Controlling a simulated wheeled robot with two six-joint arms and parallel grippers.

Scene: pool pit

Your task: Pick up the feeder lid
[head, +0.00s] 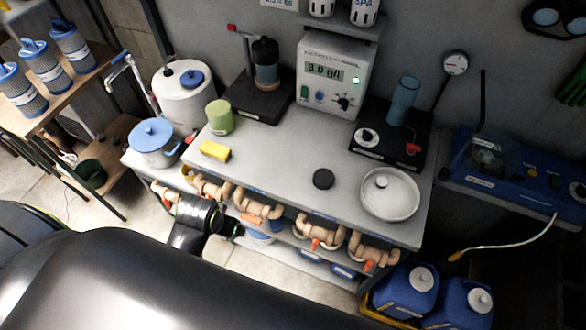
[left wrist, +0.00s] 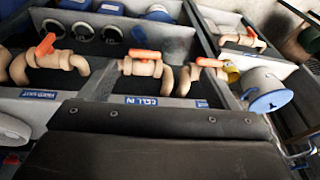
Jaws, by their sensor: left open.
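Two lids could be the feeder lid, and I cannot tell which. A pale round lid with a centre knob (head: 390,193) lies flat at the right of the grey counter. My left gripper (head: 224,226) is low at the counter's front edge, by the pipe fittings, apart from both lids. It is open and holds nothing visible. My right gripper is out of view.
The counter (head: 285,165) has clear room in the middle. On it are a yellow sponge (head: 214,151), a green cup (head: 219,117) and a black puck (head: 323,179). Pipe fittings with orange handles (head: 258,207) line its front. Blue canisters (head: 407,287) stand at lower right.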

